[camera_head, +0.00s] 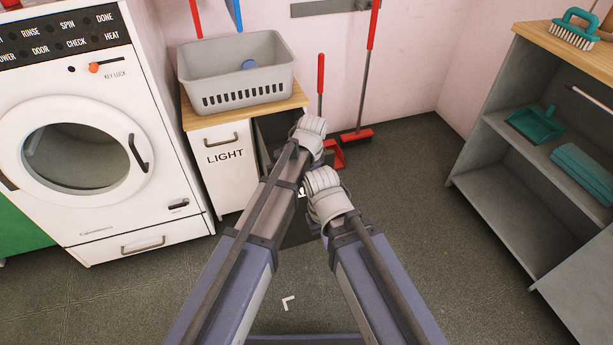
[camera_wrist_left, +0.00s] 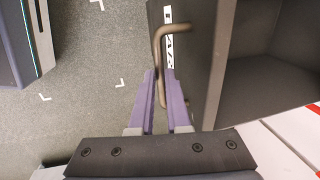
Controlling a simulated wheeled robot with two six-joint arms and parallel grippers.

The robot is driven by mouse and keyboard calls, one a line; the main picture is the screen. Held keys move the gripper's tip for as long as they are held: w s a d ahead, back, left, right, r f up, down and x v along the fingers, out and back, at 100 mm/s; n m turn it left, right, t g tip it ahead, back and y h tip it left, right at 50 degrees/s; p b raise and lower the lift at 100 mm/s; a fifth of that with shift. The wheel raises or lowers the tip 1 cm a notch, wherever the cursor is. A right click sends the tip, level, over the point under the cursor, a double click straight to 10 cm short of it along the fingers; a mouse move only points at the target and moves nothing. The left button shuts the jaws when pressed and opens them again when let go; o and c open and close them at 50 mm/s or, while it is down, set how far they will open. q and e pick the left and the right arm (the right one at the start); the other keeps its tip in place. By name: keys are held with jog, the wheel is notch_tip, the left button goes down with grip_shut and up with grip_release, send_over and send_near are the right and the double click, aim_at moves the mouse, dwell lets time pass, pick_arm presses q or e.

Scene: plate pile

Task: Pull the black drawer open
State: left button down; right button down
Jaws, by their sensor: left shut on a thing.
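The black drawer shows in the left wrist view as a dark panel (camera_wrist_left: 203,60) with a white label strip along its left edge. A dark hollow interior lies to its right. Its bent brown handle (camera_wrist_left: 158,60) stands out from the front. My left gripper (camera_wrist_left: 166,95) has its purple fingers on either side of the handle's lower part and is shut on it. In the head view the drawer (camera_head: 277,128) is a dark shape beside the white front marked LIGHT, mostly hidden behind my arms. Neither gripper's fingers show there, and my right gripper is out of sight.
A white front marked LIGHT (camera_head: 222,168) and a grey basket (camera_head: 240,90) are on the left, next to a washing machine (camera_head: 85,205). Brooms (camera_head: 366,80) lean at the wall. A grey shelf (camera_head: 510,190) stands right. The floor between is clear.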

pick_arm(q)
jog(key=c, duration=0.9)
grip_release()
notch_tip(320, 180, up, 10)
jog(key=p, duration=1)
